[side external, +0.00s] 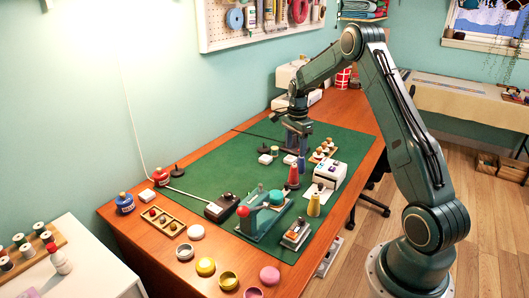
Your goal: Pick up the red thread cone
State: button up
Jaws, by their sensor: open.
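The red thread cone (293,177) stands upright on the green cutting mat (222,168), left of a white boxy device. My gripper (299,151) points down over the mat, behind the red cone in this view and a little above it in the picture. It is open, with nothing seen between its fingers. The fingertips are small and partly lost among the spools below, so their exact height over the mat is unclear.
The white device (329,173) is close on the right. A green machine (262,216) lies nearer the camera. The mat's left part is mostly clear.

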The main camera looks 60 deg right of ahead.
aim_at(294, 164)
jog(key=shift+f, duration=2.65)
jog(key=shift+f, duration=2.55)
jog(key=c, duration=1.1)
jog(key=shift+r, duration=0.15)
notch_tip(294, 164, up, 20)
jog(key=shift+f, duration=0.1)
